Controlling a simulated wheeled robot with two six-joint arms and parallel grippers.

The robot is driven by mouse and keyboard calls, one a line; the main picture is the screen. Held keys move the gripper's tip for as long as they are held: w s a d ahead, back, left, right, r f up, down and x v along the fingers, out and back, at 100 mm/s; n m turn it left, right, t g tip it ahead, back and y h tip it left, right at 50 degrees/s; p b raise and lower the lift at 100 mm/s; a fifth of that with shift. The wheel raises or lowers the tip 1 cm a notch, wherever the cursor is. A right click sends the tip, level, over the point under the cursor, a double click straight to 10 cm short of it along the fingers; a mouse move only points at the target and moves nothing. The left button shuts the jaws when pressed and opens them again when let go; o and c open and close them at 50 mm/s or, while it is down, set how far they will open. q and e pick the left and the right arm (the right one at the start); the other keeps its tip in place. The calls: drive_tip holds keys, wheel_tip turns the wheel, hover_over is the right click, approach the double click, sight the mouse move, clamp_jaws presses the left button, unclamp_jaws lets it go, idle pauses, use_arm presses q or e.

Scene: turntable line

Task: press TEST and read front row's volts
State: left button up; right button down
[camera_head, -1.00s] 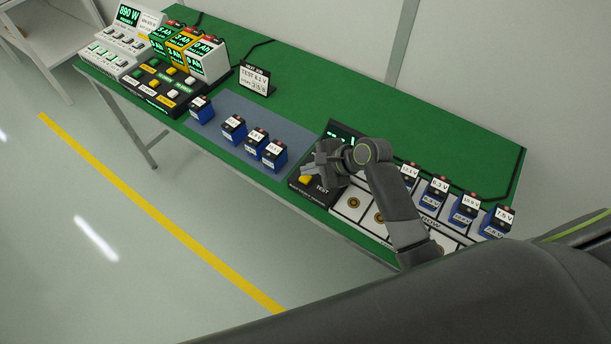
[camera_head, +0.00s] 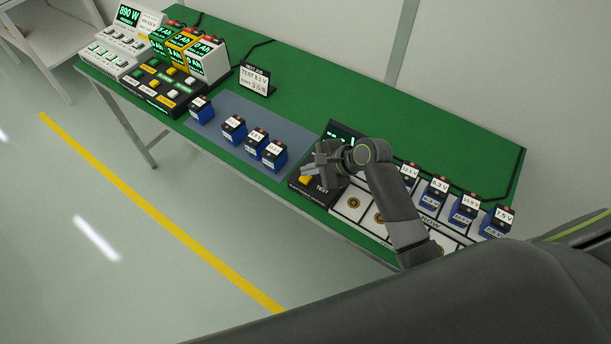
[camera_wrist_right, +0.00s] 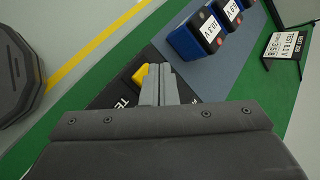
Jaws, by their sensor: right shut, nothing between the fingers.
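The yellow TEST button (camera_head: 305,180) is on the black tester (camera_head: 299,189), left of the white tray. My right gripper (camera_head: 318,166) is shut and empty, at the button and partly over the tester. In the right wrist view, the shut fingertips (camera_wrist_right: 158,70) overlap the edge of the yellow button (camera_wrist_right: 139,76); I cannot tell whether they press it. The tester's green-lit display (camera_head: 345,137) is partly hidden behind my gripper, and its digits are unreadable. The white tray's front row (camera_head: 354,203) shows round gold contacts and is partly covered by my right arm. My left gripper is not in view.
Several blue batteries (camera_head: 273,155) stand on a grey-blue mat (camera_head: 215,133). More blue batteries (camera_head: 463,208) stand along the tray's back, right of my arm. A small sign (camera_head: 255,80) reads TEST 8.1 V. Button consoles (camera_head: 160,87) fill the left end.

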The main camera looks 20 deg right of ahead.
sight(310, 178)
drive_tip(key=shift+f, duration=0.35)
drive_tip(key=shift+f, duration=0.45)
idle(0.7)
drive_tip(key=shift+r+p, duration=0.15)
drive_tip(key=shift+p, duration=0.15)
drive_tip(key=shift+r+p, duration=0.75)
drive_tip(key=shift+p, duration=0.35)
wheel_tip(310, 178, up, 5)
drive_tip(key=p, duration=0.6)
